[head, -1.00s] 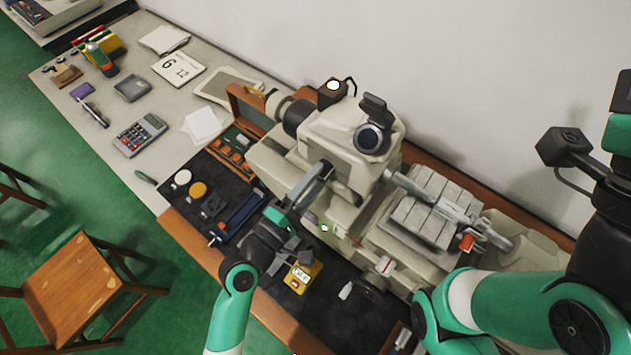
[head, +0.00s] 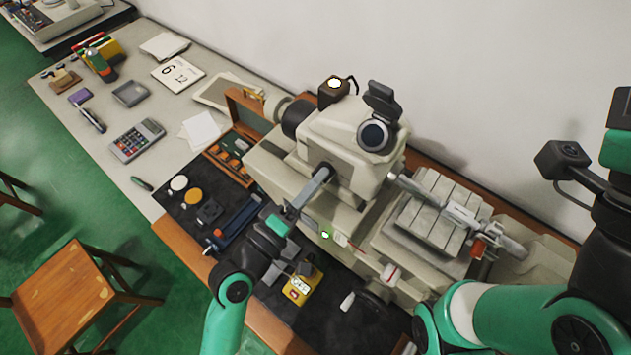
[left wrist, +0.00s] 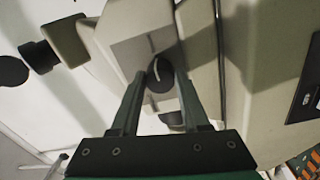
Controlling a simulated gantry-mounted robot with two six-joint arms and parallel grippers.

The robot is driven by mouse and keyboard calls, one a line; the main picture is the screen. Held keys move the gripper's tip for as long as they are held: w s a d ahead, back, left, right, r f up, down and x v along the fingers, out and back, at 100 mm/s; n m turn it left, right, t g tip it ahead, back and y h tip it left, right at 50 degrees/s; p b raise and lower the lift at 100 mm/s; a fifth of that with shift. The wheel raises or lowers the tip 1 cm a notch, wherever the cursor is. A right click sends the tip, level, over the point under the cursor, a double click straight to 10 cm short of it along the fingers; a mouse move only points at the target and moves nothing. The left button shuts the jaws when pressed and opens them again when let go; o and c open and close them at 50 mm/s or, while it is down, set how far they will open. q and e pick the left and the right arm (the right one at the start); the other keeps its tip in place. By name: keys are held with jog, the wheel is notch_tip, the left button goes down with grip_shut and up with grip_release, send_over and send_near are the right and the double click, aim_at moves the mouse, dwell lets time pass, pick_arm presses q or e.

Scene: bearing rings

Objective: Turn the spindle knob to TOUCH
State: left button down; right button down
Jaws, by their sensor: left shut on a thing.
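The spindle knob (left wrist: 160,75) is dark and round with a pale pointer line. In the left wrist view it sits between my two fingertips, on the front of the grey-beige machine (head: 345,145). The pointer line runs roughly up the picture. My left gripper (head: 322,176) reaches up to the machine's front and is shut on the knob. In the head view the fingers mostly hide the knob. I cannot read any TOUCH marking around it. My right arm stands at the right, its gripper out of view.
A yellow box (head: 300,287) lies below my left gripper on the black mat (head: 330,315). A green light (head: 325,235) shows on the machine front. A slotted table (head: 432,212) is at the machine's right. A calculator (head: 137,139) and papers lie on the left table.

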pick_arm(q)
jog(key=shift+c, duration=2)
grip_release()
jog(key=v, duration=1.1)
jog(key=shift+s+a+b, duration=0.2)
jog(key=shift+s+b, duration=0.05)
jog(key=shift+b, duration=0.05)
